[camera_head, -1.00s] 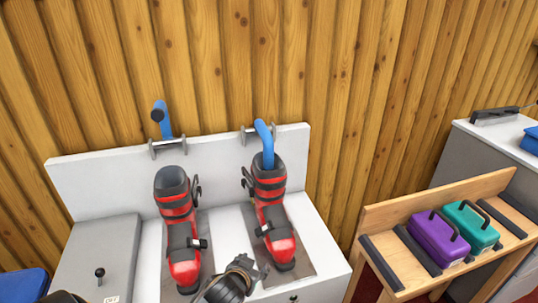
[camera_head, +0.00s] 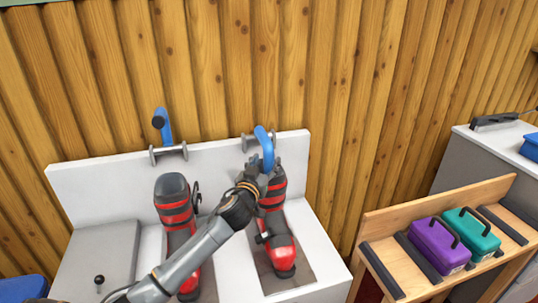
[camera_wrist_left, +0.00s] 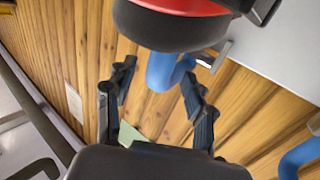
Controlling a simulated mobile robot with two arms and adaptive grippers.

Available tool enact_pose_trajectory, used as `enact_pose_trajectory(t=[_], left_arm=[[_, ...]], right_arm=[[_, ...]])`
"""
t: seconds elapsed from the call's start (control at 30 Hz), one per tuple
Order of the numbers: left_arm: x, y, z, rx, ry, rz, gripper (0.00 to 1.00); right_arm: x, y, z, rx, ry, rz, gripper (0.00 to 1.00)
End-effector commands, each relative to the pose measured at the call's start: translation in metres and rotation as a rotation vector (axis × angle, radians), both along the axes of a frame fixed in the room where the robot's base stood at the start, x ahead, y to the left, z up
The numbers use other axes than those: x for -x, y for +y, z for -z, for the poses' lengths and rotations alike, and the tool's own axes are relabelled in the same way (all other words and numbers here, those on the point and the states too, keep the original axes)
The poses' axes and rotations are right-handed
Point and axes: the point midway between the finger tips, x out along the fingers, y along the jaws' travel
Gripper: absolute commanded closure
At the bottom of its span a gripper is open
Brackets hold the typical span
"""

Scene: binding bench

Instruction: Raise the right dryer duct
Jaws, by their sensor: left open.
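The right dryer duct (camera_head: 264,143) is a blue bent tube on a wall bracket, curving down toward the right ski boot. My left gripper (camera_head: 263,172) is open at the duct's lower part, just above the boot's cuff, and hides where tube and boot meet. In the left wrist view the open fingers (camera_wrist_left: 157,94) stand either side of the blue duct (camera_wrist_left: 164,72), whether touching I cannot tell. The right boot (camera_head: 280,250), red and black, also shows in the left wrist view (camera_wrist_left: 165,28). My right gripper is not in view.
The white dryer back panel (camera_head: 95,185) stands against the plank wall. A wooden rack (camera_head: 405,212) at right holds a purple box (camera_head: 438,245) and a teal box (camera_head: 472,233).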

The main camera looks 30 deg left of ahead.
Motion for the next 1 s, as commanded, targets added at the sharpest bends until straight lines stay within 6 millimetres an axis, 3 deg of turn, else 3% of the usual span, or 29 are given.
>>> enact_pose_trajectory(t=[0.23, 0.63, 0.67, 0.9, 1.0], left_arm=[[-0.03, 0.008, 0.0, 0.0, 0.001, 0.0, 0.46], [-0.037, 0.01, 0.001, 0.0, 0.001, 0.0, 0.46], [-0.037, 0.01, 0.001, 0.0, 0.001, 0.0, 0.48], [-0.036, 0.01, 0.001, 0.001, 0.002, 0.0, 0.97], [-0.036, 0.01, 0.001, 0.001, 0.002, 0.0, 1.0]], right_arm=[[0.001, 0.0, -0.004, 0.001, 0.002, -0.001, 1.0], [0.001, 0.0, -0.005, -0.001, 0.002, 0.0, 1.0], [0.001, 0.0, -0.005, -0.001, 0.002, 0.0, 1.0], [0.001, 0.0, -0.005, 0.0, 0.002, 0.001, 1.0], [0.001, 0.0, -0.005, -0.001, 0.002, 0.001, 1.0]])
